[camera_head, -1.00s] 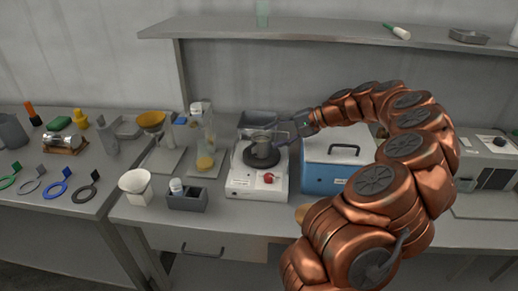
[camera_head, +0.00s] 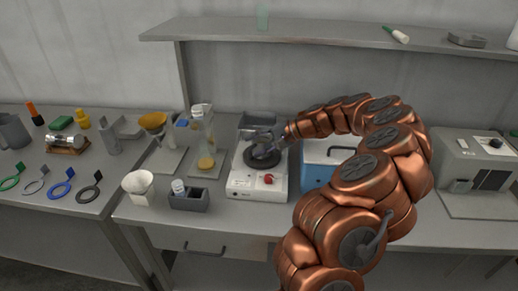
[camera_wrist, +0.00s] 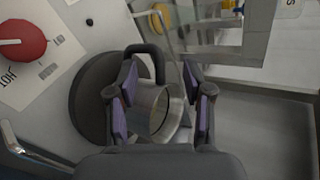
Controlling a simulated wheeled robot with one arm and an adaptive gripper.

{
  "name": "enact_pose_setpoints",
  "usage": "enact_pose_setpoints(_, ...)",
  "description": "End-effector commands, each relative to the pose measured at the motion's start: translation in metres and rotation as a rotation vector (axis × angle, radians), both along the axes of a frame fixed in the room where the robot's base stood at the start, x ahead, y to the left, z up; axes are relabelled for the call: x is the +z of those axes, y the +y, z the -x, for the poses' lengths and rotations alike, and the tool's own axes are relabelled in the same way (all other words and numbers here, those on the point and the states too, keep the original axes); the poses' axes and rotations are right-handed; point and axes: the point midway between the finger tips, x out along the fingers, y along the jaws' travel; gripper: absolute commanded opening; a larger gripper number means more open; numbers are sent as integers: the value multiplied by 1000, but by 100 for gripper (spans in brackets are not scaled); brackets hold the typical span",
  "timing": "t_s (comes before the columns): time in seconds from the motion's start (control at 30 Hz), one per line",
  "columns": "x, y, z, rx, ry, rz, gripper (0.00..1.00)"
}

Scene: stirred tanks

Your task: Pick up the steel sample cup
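The steel sample cup (camera_wrist: 158,112) stands on the dark round plate (camera_wrist: 90,95) of a white hot plate unit. In the wrist view a dark loop, which looks like its handle, rises at its upper side. My gripper (camera_wrist: 160,85) is open, with one finger on each side of the cup. The left finger overlaps the cup's edge; I cannot tell whether it touches. A small gap shows between the cup and the right finger. In the head view my gripper (camera_head: 268,143) is over the plate and mostly hides the cup.
The hot plate unit has a red knob (camera_head: 268,179) in front. A blue box (camera_head: 318,172) stands close on its right, partly behind my arm. A shelf (camera_head: 330,32) runs above.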

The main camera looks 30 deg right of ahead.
Motion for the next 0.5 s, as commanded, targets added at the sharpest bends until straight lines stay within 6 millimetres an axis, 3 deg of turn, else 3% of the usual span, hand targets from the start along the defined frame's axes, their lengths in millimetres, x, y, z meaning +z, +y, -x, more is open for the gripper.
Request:
enact_pose_setpoints(0.07,0,0,0,0,0,0,41)
enact_pose_setpoints(0.43,0,-1,0,-1,1,1,2)
enact_pose_setpoints(0.5,-1,-1,0,-1,1,1,0)
